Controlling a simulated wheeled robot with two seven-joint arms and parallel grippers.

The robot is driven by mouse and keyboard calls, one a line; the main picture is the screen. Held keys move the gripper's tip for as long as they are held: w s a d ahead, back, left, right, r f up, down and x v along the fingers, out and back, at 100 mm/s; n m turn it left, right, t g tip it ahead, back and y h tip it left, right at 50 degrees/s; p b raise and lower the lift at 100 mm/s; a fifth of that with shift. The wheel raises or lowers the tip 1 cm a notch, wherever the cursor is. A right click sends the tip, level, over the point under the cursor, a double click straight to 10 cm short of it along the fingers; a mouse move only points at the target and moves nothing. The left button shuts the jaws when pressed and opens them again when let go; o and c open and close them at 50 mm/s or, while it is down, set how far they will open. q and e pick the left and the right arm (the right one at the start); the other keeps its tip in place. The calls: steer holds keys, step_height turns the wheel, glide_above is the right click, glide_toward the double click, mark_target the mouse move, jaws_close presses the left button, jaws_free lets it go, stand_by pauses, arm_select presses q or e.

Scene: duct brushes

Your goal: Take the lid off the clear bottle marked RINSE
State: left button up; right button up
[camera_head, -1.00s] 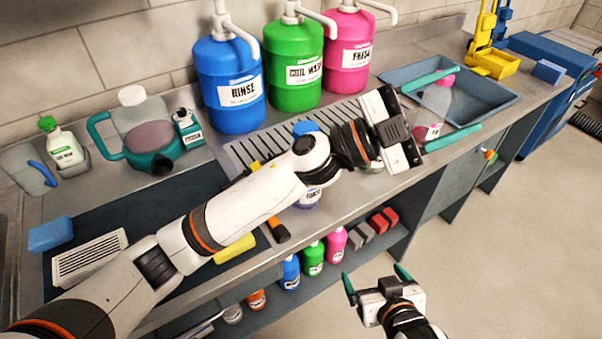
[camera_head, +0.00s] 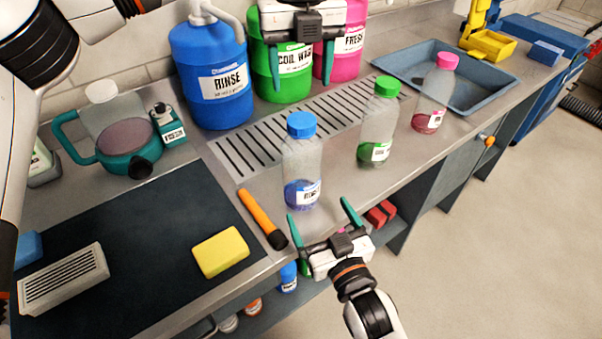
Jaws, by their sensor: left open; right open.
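The clear bottle marked RINSE (camera_head: 301,168) stands upright on the steel counter with blue liquid in its bottom. Its blue lid (camera_head: 301,124) is on its top. My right gripper (camera_head: 320,214) is open and empty, low in front of the bottle, near the counter's front edge. I cannot tell whether a finger touches the bottle. My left gripper (camera_head: 303,74) is open and empty, high in front of the green COIL WASH jug, behind and above the blue lid.
A green-capped bottle (camera_head: 379,128) and a pink-capped bottle (camera_head: 434,98) stand to the right. The big blue RINSE jug (camera_head: 212,80) is behind. A flashlight-like orange tool (camera_head: 262,217) and yellow sponge (camera_head: 221,252) lie left. A blue-grey tray (camera_head: 490,92) sits at right.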

mark_target(302, 181)
steer(key=x, duration=1)
steer(key=shift+w, duration=0.1)
